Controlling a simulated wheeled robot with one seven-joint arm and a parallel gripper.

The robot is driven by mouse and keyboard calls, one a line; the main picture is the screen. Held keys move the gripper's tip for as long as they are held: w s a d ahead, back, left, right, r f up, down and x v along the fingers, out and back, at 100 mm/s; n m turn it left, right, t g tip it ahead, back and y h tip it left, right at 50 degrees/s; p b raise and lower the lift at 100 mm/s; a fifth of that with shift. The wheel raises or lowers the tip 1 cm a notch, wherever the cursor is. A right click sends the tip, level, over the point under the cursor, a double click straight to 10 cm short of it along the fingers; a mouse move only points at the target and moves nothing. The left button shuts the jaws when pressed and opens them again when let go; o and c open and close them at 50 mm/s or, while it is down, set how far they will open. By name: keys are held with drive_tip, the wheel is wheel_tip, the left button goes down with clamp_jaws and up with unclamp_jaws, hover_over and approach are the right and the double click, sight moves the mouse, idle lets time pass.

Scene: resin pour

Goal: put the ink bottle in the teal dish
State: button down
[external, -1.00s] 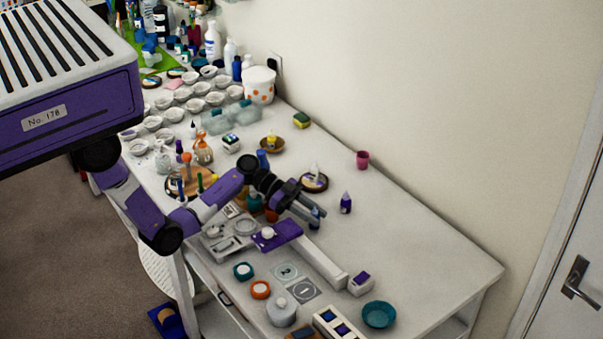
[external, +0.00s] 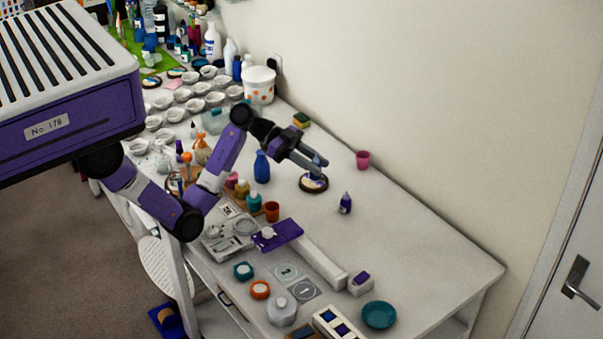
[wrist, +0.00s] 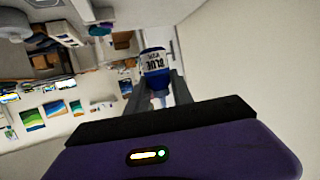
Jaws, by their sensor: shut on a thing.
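My gripper (external: 316,160) is raised above the middle of the table in the external view. It is shut on a small bottle with a white label and a blue part. The wrist view shows this bottle (wrist: 155,66) between the two fingers, its label reading "BLUE" with smaller text that I cannot read. In the external view the bottle is mostly hidden by the fingers. The teal dish (external: 379,315) stands near the front right of the table, apart from my gripper, and looks empty.
A small purple bottle (external: 345,204) and a pink cup (external: 362,160) stand to the right. A round dark-rimmed coaster (external: 314,184) lies below my gripper. A white box with a purple top (external: 360,284) is near the dish. The table's right side is clear.

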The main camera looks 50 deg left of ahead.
drive_tip(key=shift+r, duration=0.55)
drive_tip(key=shift+s+d, duration=0.1)
drive_tip(key=shift+d, duration=0.05)
drive_tip(key=s+d+r+m+g+b, duration=0.1)
drive_tip(key=s+d+g, duration=0.1)
drive_tip(key=d, duration=1)
drive_tip(key=s+d+r+m+g+h+b, duration=0.1)
drive_tip(key=s+d+m, duration=0.15)
drive_tip(key=d, duration=0.85)
drive_tip(key=s+d+r+m+g+b, duration=0.1)
drive_tip(key=s+d+g, duration=0.1)
drive_tip(key=d, duration=1)
drive_tip(key=n+t+p, duration=0.1)
drive_tip(key=p, duration=0.1)
hover_over(387, 313)
wheel_tip(387, 313, down, 20)
drive_tip(key=shift+r, duration=0.15)
drive_tip(key=shift+f, duration=0.35)
drive_tip(key=c, duration=1.1)
unclamp_jaws()
drive_tip(key=shift+r, duration=0.1)
